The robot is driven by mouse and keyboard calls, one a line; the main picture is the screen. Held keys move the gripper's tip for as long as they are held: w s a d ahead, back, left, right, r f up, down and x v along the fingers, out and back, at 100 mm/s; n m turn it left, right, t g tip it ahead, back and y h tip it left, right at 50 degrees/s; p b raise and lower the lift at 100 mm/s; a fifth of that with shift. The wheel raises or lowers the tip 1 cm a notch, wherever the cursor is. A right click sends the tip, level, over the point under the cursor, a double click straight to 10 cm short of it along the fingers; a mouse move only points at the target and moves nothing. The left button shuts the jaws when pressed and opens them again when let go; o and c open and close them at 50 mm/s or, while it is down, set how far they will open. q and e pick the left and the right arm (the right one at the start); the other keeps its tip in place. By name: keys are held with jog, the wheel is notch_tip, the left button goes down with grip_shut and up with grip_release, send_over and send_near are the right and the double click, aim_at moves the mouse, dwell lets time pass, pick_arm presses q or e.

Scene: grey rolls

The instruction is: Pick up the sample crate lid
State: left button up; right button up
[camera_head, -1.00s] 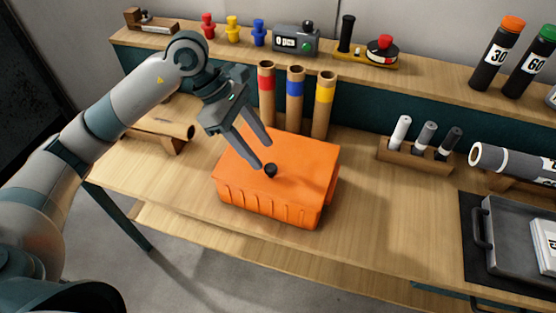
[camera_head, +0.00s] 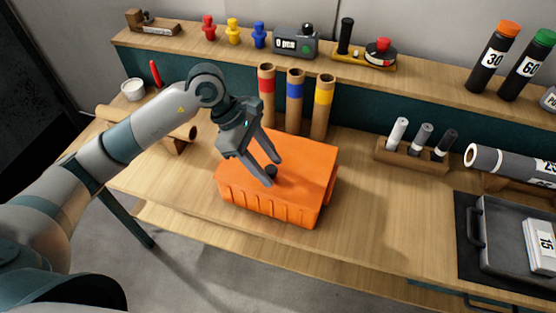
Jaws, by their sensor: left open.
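The sample crate is an orange box (camera_head: 262,207) with ribbed sides on the wooden table. Its flat orange lid (camera_head: 308,163) lies on top and carries a small black knob (camera_head: 271,171). My left gripper (camera_head: 274,172) is open and points down at the lid. Its fingertips are at the knob, one on the near side and one on the far side in the picture. I cannot tell whether they touch the knob. My right gripper is not in view.
Three cardboard tubes with red, blue and yellow bands (camera_head: 294,100) stand just behind the crate. A wooden rack with grey cylinders (camera_head: 412,154) is to the right, then a dark tray (camera_head: 490,245). The table right of the crate is clear.

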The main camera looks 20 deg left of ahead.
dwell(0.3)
pick_arm(q)
grip_shut()
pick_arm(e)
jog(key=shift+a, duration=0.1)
pick_arm(q)
jog(key=shift+r, duration=0.1)
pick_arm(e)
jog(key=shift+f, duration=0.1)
